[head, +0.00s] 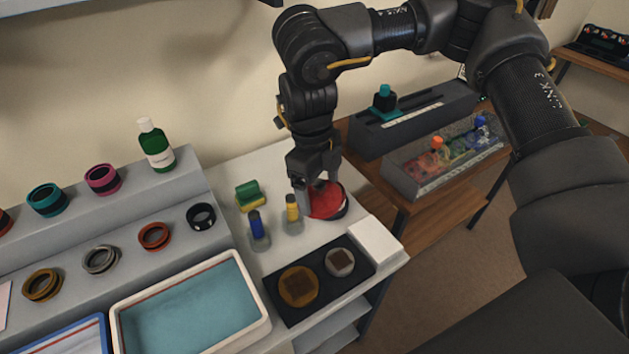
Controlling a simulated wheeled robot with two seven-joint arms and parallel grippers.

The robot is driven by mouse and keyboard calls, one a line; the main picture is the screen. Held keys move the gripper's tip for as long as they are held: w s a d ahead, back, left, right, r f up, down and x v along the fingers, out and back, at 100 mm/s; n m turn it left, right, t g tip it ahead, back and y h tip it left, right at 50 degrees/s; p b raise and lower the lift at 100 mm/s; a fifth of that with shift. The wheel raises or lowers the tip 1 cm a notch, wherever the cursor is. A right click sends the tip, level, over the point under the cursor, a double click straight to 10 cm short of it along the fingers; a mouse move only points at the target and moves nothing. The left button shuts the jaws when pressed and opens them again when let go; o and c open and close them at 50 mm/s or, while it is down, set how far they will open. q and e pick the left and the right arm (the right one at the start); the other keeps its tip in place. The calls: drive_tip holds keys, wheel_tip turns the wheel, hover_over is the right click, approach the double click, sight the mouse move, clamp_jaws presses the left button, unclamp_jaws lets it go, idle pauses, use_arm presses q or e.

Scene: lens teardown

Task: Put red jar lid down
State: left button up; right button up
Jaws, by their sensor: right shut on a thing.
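The red jar lid (325,199) is in the middle of the head view, above the white worktop (329,230), tilted. My right gripper (318,197) points down and is shut on the lid, with its fingers around the near side. A dark rounded edge shows under the lid's right side. I cannot tell whether the lid touches what is below it. My left gripper is not in view.
A yellow-topped bottle (292,209) and a blue-topped bottle (257,228) stand just left of the lid. A black tray (318,285) with two round pieces lies in front, beside a white block (375,240). A green-and-yellow sponge (249,196) lies behind the bottles.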

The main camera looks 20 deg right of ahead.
sight(328, 183)
drive_tip(key=n, duration=0.3)
drive_tip(key=r+n, duration=0.1)
drive_tip(key=n, duration=0.1)
drive_tip(key=shift+w+d+t, duration=0.3)
drive_tip(key=n, duration=0.2)
drive_tip(key=r+n, duration=0.1)
drive_tip(key=n, duration=0.4)
drive_tip(key=shift+w+d+r+n+t+h, duration=0.2)
drive_tip(key=shift+w+d+n+t+h, duration=0.1)
drive_tip(key=shift+d+n+t, duration=0.1)
drive_tip(key=n, duration=0.2)
drive_tip(key=r+n, duration=0.1)
drive_tip(key=n, duration=0.1)
drive_tip(key=d+n, duration=0.1)
drive_tip(key=n, duration=0.2)
drive_tip(key=shift+w+r+t, duration=0.15)
drive_tip(key=shift+t, duration=0.25)
drive_tip(key=n, duration=0.4)
drive_tip(key=r+n+y, duration=0.1)
drive_tip(key=n, duration=0.1)
drive_tip(key=shift+w+d, duration=0.1)
drive_tip(key=shift+d, duration=0.25)
drive_tip(key=shift+a, duration=0.15)
